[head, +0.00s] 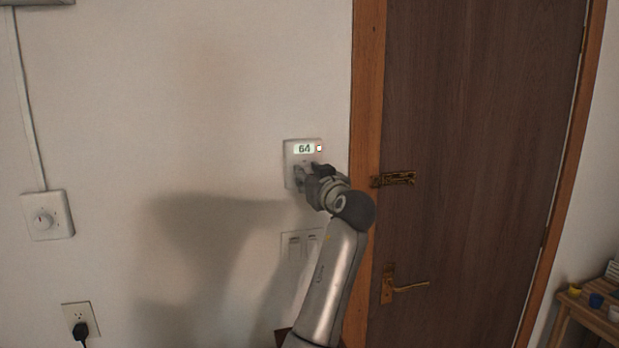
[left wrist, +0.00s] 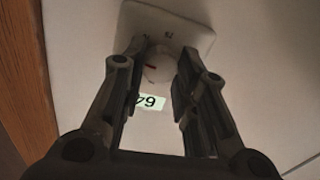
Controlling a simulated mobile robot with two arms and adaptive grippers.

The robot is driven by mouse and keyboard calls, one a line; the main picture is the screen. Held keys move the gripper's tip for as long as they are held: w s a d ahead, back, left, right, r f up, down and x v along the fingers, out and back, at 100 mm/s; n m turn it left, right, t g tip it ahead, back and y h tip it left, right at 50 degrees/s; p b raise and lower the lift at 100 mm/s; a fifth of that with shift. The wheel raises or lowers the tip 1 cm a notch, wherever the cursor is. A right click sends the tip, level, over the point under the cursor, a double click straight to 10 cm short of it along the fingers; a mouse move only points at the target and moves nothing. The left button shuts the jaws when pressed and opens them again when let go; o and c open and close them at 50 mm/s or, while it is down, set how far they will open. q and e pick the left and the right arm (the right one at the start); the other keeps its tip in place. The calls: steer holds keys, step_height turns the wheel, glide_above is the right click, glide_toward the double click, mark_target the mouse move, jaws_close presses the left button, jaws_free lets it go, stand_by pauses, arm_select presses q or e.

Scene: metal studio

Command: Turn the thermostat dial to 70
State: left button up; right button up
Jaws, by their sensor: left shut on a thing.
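The thermostat (head: 290,152) is a white square plate on the wall left of the door frame. My left gripper (head: 307,174) is at the lower part of the plate and covers most of the dial in the head view. In the left wrist view the round white dial (left wrist: 158,66) with a red mark sits between the two fingers of my left gripper (left wrist: 160,62), which is shut on it. The display (left wrist: 150,103) appears upside down there. My right gripper is not in view.
A brown door (head: 470,150) with a brass latch (head: 394,179) and a brass handle (head: 400,287) is to the right. A switch plate (head: 294,243) is below the thermostat. Another white dial plate (head: 46,214) and an outlet (head: 80,316) are at left.

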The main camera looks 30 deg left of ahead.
arm_select(q)
steer(key=shift+m+t+p, duration=0.3)
steer(key=shift+m+p, duration=0.1)
steer(key=shift+m, duration=3.3)
steer(key=o, duration=1)
steer(key=shift+o, duration=0.2)
steer(key=shift+d+f, duration=0.1)
steer(key=v, duration=1.2)
